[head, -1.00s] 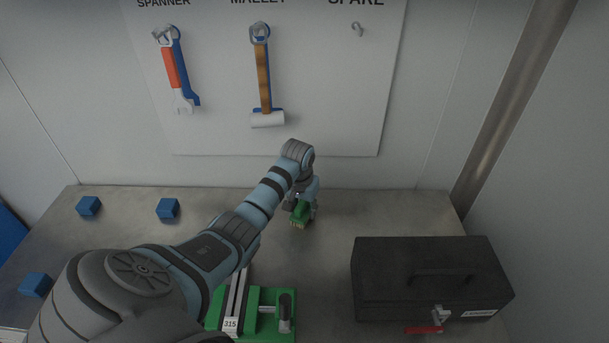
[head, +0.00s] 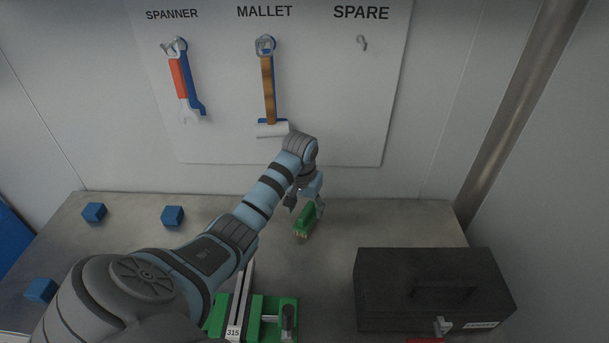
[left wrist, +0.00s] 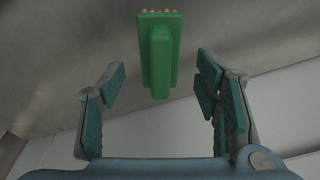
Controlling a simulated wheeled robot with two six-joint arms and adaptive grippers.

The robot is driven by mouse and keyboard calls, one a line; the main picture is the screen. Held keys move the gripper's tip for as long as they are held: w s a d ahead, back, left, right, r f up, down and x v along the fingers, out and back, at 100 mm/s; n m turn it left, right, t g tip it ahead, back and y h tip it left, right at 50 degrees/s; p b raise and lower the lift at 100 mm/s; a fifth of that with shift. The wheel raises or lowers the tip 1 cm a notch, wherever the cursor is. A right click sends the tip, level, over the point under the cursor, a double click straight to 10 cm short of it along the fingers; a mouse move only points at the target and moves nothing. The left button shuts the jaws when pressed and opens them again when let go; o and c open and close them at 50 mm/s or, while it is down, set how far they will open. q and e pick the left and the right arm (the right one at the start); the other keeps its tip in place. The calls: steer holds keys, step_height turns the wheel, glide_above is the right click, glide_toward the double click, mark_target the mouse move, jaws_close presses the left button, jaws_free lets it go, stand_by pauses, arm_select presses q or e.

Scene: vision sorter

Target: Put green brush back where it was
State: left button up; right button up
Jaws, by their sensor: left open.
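The green brush (head: 306,221) rests on the metal bench below the tool board, with pale bristles showing at its near end. My left gripper (head: 306,203) is open just behind and above the brush. In the left wrist view the brush (left wrist: 159,55) lies ahead of and between the open fingers of the gripper (left wrist: 162,92), with a clear gap on both sides. My right gripper is in neither view.
A white board (head: 225,140) holds a spanner (head: 181,85), a mallet (head: 268,90) and an empty SPARE hook (head: 362,43). Blue cubes (head: 172,215) lie on the left. A green vise-like fixture (head: 270,317) stands in front. A black toolbox (head: 430,290) stands right.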

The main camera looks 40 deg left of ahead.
mark_target(304, 215)
arm_select(q)
steer(key=r, duration=0.4)
steer(key=s+r, duration=0.1)
steer(key=r, duration=0.2)
steer(key=shift+d, duration=0.25)
steer(key=shift+f, duration=0.1)
steer(key=shift+s+f, duration=0.1)
